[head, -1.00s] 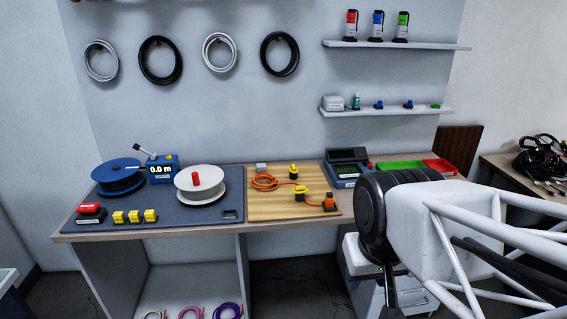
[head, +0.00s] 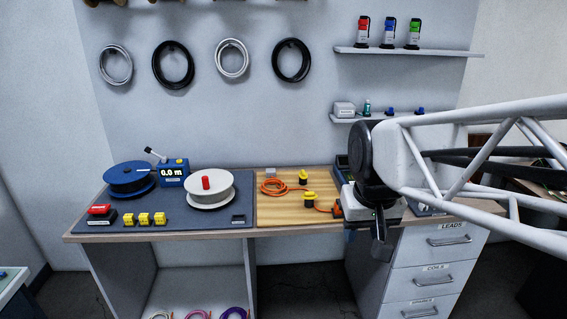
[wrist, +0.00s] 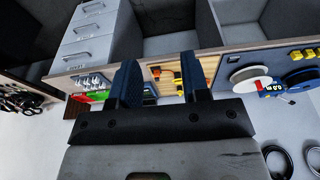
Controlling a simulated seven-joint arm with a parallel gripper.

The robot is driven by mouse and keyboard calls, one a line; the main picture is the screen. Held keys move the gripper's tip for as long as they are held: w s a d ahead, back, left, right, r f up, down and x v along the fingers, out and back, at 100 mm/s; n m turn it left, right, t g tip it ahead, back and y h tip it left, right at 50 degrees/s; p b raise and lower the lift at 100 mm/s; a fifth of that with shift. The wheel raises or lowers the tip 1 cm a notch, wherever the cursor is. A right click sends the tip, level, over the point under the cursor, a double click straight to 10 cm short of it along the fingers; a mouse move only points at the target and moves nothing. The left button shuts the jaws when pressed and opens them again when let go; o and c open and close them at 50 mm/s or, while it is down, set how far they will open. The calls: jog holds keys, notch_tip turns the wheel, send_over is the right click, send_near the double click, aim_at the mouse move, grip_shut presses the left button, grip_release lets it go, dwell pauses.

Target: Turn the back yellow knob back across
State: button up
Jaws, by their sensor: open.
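Two yellow knobs on black bases stand on the wooden board (head: 270,215) on the bench in the head view. The back yellow knob (head: 303,177) is near the board's far edge. The front yellow knob (head: 310,198) is nearer, with the orange cable (head: 272,188) running by it. The wrist view shows the board upside down (wrist: 209,68) between my fingers. My gripper (wrist: 158,80) is open and empty. In the head view my gripper (head: 380,238) hangs to the right of the board, apart from both knobs. Which way each knob points is too small to tell.
A blue reel (head: 130,180), a white reel (head: 209,190) and yellow blocks (head: 144,219) lie on the dark mat (head: 180,228) to the left. My arm hides much of the bench's right end. Labelled drawers (head: 440,262) are below it.

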jog(key=w+r, duration=0.2)
jog(key=w, duration=0.7)
jog(key=w+r, duration=0.2)
jog(key=w, duration=0.8)
jog(key=g, duration=0.2)
send_over(303, 171)
jog(key=s, duration=0.1)
notch_tip(303, 171, down, 19)
jog(key=shift+r, duration=0.1)
jog(key=shift+w+f, duration=0.4)
jog(key=shift+w, duration=0.05)
jog(key=shift+f, duration=3.9)
